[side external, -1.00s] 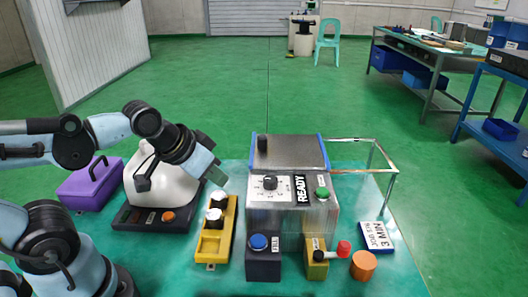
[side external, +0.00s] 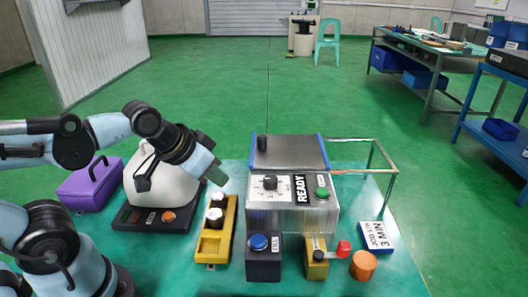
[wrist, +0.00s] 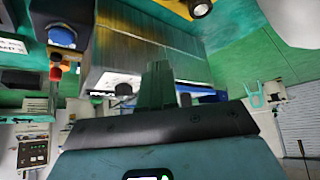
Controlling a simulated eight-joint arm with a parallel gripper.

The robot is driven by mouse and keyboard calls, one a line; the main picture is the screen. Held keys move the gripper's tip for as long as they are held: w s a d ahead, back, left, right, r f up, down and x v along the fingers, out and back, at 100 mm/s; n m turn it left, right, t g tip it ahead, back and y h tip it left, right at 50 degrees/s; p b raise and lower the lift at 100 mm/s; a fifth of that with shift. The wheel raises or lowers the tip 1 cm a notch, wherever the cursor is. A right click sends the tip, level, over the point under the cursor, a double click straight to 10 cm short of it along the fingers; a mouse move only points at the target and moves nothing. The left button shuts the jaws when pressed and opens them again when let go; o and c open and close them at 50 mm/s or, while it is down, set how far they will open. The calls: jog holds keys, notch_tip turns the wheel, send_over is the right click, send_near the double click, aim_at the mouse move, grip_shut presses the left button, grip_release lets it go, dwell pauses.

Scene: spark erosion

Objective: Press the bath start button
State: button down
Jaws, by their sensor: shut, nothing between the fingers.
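A grey metal machine (side external: 325,215) carries a dial (side external: 270,183), a READY plate (side external: 301,188) and a green button (side external: 322,193). A blue button (side external: 258,242) sits on a dark box in front, with a small label too blurred to read; it also shows in the wrist view (wrist: 62,35). I cannot tell from lettering which is the bath start button. My gripper (side external: 218,177) is shut and empty, left of the machine, above the yellow rack and apart from both buttons. Its fingers also show in the wrist view (wrist: 158,85).
The yellow rack (side external: 214,247) holds white-topped round items. A yellow box (side external: 316,262) with a red-knobbed lever and an orange cylinder (side external: 363,265) stand at the front right. A metal frame (side external: 390,195) rises at the right. A white rounded vessel (side external: 160,187) stands left.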

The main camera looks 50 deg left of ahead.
aim_at(319, 193)
dwell(0.4)
jog(key=w+d+r+n, duration=0.2)
jog(key=w+d+r, duration=0.1)
jog(key=w+d+r+n, duration=0.2)
jog(key=w+d+r, duration=0.1)
jog(key=w, duration=0.1)
jog(key=shift+w+d+r+t, duration=0.1)
jog(key=shift+d+r+t, duration=0.15)
jog(key=shift+t, duration=0.15)
jog(key=w+d+r+n+t, duration=0.1)
jog(key=w+d+r+n, duration=0.3)
jog(key=d, duration=0.5)
jog(key=shift+w+d+r, duration=0.3)
jog(key=shift+w+r, duration=0.05)
jog(key=shift+w, duration=0.35)
jog(key=shift+f, duration=0.1)
jog(key=shift+f, duration=4.3)
jog(key=shift+f, duration=0.15)
jog(key=shift+f, duration=0.3)
